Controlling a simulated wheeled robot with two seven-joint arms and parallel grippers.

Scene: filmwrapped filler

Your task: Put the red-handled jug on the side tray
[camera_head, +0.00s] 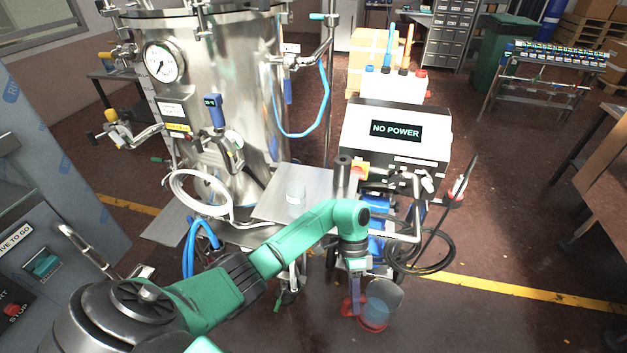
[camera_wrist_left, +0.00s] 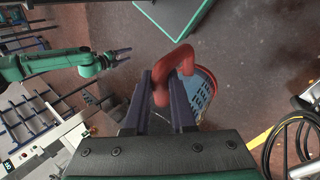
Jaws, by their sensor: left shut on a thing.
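The red-handled jug (camera_head: 382,299) has a clear body and hangs at the lower right of centre in the head view. The side tray (camera_head: 267,207) is a flat metal plate in front of the steel tank, up and left of the jug. My right gripper (camera_wrist_left: 121,52) shows small in the left wrist view; its opening is unclear.
A machine reading NO POWER (camera_head: 396,132) stands behind the jug. A black cable loop (camera_head: 420,252) hangs to its right. The steel tank (camera_head: 220,90) and a white hose (camera_head: 190,190) lie left. Open floor is at right.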

